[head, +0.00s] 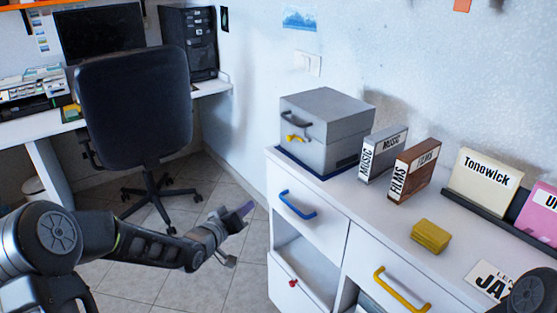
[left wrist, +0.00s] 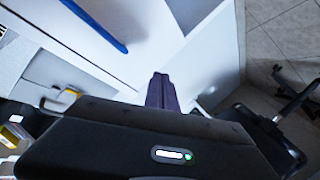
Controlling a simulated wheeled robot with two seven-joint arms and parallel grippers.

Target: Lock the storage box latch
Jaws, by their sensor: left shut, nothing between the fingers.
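The grey storage box (head: 338,152) stands on the left end of the white cabinet top, with its lid down. Its front has a dark handle and, below it, a yellow latch (head: 297,138) lying roughly sideways. Whether the latch is engaged is too small to tell. My left gripper (head: 246,208) is shut and empty, in the air left of the cabinet and lower than the box, apart from both. Its purple fingertips (left wrist: 162,92) show together in the left wrist view. My right gripper is out of view.
A blue drawer handle (head: 297,205) sticks out below the box; it also shows in the left wrist view (left wrist: 95,25). Music (head: 383,153) and Films (head: 415,170) cases stand right of the box. An office chair (head: 135,105) stands behind my left arm. The box's front is unobstructed.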

